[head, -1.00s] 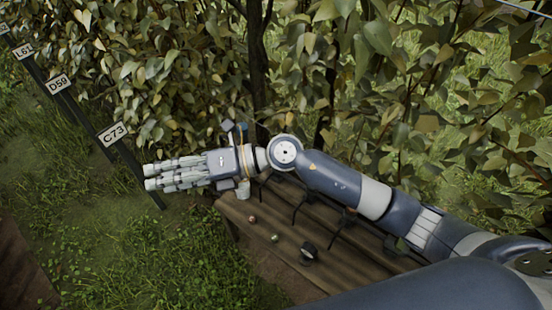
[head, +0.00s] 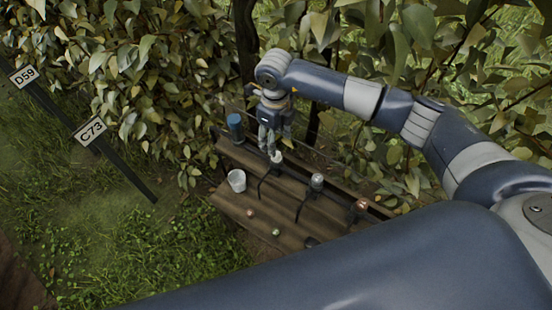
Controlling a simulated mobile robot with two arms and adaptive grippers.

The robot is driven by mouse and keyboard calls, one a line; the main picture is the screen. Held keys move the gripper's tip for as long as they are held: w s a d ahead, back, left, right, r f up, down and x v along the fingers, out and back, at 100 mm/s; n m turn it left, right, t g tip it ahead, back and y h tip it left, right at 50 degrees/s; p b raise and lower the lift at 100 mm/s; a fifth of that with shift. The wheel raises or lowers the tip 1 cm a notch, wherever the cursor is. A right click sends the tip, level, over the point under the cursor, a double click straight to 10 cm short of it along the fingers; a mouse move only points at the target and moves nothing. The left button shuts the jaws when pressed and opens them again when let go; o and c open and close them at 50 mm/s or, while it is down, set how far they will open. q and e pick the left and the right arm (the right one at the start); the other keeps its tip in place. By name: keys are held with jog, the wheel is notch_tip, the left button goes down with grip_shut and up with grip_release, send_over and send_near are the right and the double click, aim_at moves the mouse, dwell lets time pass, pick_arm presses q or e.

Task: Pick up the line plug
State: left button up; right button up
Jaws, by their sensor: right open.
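My right gripper (head: 271,146) points down over the back of a wooden bench, its jaws open. Just below its fingertips, a small white piece (head: 277,157) sits at the top of a black bracket. I cannot tell whether the fingers touch it. A grey piece (head: 317,181) and a copper-coloured piece (head: 360,206) sit on similar brackets to the right. None is clearly marked as the line plug, so I cannot tell which it is. My left gripper is not in view.
The wooden bench (head: 237,205) holds a white cup (head: 237,181), a blue cylinder (head: 235,127), and small reddish (head: 250,213) and green (head: 276,232) round pieces. A dark piece (head: 311,241) is partly hidden by my arm. Leafy branches crowd the back. A C73 sign (head: 90,131) stands left.

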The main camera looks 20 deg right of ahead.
aim_at(276, 158)
jog(key=shift+w+f, duration=0.1)
jog(key=shift+f, duration=0.8)
jog(key=shift+w+f, duration=0.1)
jog(key=shift+f, duration=0.1)
jog(key=f+b, duration=0.1)
jog(key=f, duration=0.1)
jog(key=s+f+b, duration=0.1)
jog(key=f, duration=0.1)
jog(key=shift+f+b, duration=0.15)
jog(key=shift+b, duration=0.15)
jog(key=shift+w+f, duration=0.1)
jog(key=shift+f, duration=0.2)
jog(key=shift+c, duration=0.3)
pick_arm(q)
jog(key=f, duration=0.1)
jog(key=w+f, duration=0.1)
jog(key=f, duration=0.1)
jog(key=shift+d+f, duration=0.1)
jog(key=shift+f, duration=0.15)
pick_arm(e)
jog(key=c, duration=0.8)
